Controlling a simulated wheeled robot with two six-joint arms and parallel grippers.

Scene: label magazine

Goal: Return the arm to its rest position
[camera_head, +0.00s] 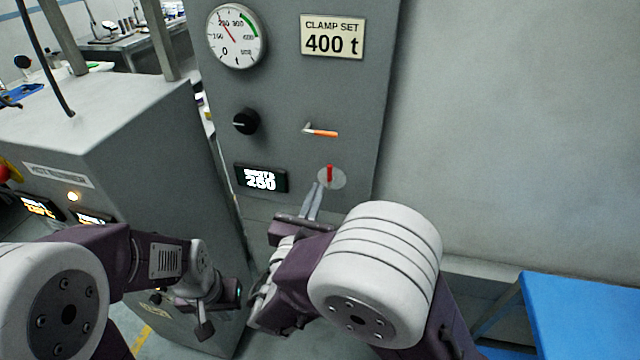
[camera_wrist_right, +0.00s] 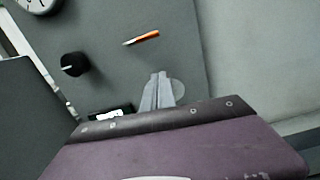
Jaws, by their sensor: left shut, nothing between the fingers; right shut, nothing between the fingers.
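My right gripper (camera_head: 314,202) is shut and empty. My left gripper (camera_head: 204,330) is shut and empty, hanging low beside the grey machine cabinet.
The panel carries a gauge (camera_head: 236,36), a "CLAMP SET 400 t" sign (camera_head: 332,37), a black knob (camera_head: 245,121), an orange-handled lever (camera_head: 321,131) and a display (camera_head: 261,179). The cabinet (camera_head: 110,130) stands left. A blue table (camera_head: 585,310) is at lower right.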

